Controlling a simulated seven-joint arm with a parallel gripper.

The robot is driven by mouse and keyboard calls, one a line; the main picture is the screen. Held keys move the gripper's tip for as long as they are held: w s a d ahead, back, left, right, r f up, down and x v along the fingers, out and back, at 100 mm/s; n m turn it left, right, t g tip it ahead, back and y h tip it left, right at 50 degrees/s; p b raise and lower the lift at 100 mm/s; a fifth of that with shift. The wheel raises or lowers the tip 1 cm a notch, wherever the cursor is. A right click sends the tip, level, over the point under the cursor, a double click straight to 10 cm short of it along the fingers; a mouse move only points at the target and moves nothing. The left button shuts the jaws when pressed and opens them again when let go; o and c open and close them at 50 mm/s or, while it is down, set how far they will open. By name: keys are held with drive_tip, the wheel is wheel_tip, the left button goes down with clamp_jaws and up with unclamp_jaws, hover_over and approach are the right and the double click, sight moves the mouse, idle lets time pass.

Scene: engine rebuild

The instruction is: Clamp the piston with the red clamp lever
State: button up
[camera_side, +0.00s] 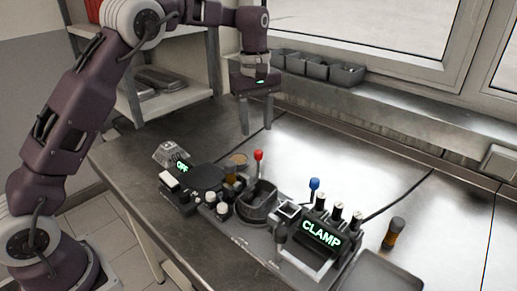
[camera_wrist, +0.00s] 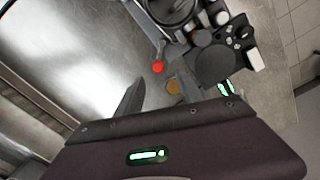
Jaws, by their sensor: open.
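The red clamp lever (camera_side: 258,156) stands upright with a round red knob beside a dark round holder (camera_side: 257,204) on the bench fixture. The red knob also shows in the wrist view (camera_wrist: 157,67), ahead of my fingers. A round part sits at the top edge of the wrist view (camera_wrist: 172,8); I cannot tell for sure whether it is the piston. My gripper (camera_side: 257,130) is open and empty, fingers pointing down, above and behind the red lever and apart from it.
A blue-knobbed lever (camera_side: 314,185) stands by the lit CLAMP display (camera_side: 321,235). A dark round plate (camera_side: 205,177) and an OFF display (camera_side: 182,167) are at left. The back bench is clear.

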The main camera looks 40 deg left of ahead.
sight(258, 151)
drive_tip(key=f, duration=0.8)
drive_tip(key=shift+w+f, duration=0.25)
drive_tip(key=shift+w, duration=0.15)
clamp_jaws()
